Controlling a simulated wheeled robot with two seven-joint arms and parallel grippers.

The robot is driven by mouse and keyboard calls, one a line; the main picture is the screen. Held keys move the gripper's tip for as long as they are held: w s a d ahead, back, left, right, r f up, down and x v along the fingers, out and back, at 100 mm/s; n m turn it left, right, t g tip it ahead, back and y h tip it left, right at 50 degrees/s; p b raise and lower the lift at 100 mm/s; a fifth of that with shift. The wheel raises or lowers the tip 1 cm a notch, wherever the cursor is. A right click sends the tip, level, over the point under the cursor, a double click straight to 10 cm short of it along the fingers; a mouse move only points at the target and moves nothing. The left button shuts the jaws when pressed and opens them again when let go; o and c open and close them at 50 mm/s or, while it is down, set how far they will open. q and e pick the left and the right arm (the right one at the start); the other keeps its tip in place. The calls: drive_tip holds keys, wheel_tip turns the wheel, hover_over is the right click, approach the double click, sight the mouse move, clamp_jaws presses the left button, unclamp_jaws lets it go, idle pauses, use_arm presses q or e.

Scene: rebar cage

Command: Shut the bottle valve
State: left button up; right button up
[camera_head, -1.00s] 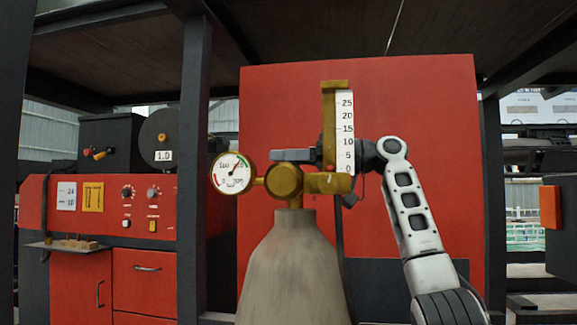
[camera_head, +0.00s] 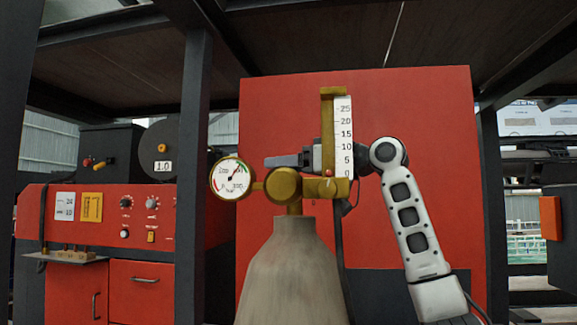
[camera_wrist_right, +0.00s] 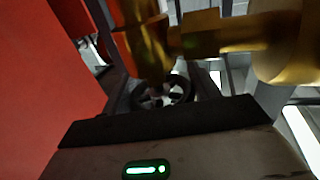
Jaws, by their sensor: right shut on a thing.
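The grey gas bottle (camera_head: 292,265) stands upright in the middle of the head view. On its neck is a brass regulator (camera_head: 284,186) with a round dial gauge (camera_head: 232,178) on its left. A flow tube with a numbered scale (camera_head: 343,135) rises on its right; a red ball sits near 0. My right gripper (camera_head: 285,161) reaches in from the right behind the tube, partly hidden by it. In the right wrist view, a dark spoked handwheel (camera_wrist_right: 163,93) sits between the fingers, below the brass fittings. The gripper is shut on this valve wheel. My left gripper is out of view.
A red panel (camera_head: 420,140) stands behind the bottle. A dark post (camera_head: 191,180) and a red machine cabinet (camera_head: 97,215) with knobs are on the left. A dark hose hangs behind the flow tube. Open room shows at the far right.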

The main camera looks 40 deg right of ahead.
drive_tip(key=o, duration=1)
drive_tip(key=shift+c, duration=0.2)
